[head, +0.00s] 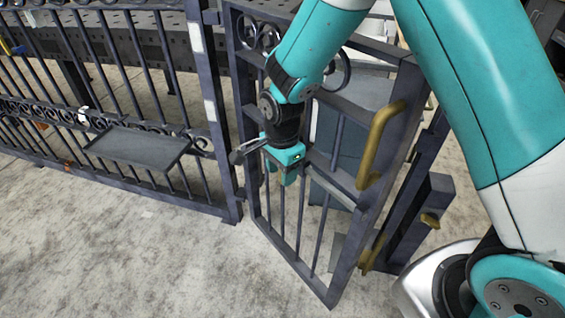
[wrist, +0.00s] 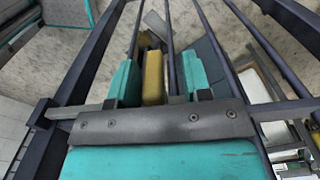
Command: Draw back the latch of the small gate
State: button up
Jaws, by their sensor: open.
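The small gate (head: 345,262) is a dark metal frame with upright bars and scrolls along its top. A brass pull handle (head: 380,140) stands on its right stile. My gripper (head: 288,176) is at the gate's middle rail, fingers pointing down. In the wrist view, my open gripper (wrist: 158,82) has a teal finger on each side of a brass-yellow block (wrist: 153,78), which appears to be part of the latch. I cannot tell whether either finger touches it. In the head view my gripper hides this block.
A longer scroll fence (head: 185,110) with a dark shelf (head: 138,148) stands to the left. The concrete floor (head: 130,250) in front is clear.

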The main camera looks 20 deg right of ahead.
notch_tip(320, 180, up, 17)
jog(key=p, duration=0.3)
jog(key=shift+r, duration=0.2)
jog(key=s+a+r+n+y+p, duration=0.15)
jog(key=s+r+n, duration=0.25)
jog(key=s+n, duration=0.75)
jog(key=s+r+n+y+b, duration=0.1)
jog(key=s+r+n+y, duration=0.25)
jog(key=s+n, duration=0.75)
notch_tip(320, 180, up, 15)
jog(key=m+p, duration=0.1)
jog(key=p, duration=1.3)
jog(key=shift+a+h+p, duration=0.2)
jog(key=shift+h+p, duration=0.2)
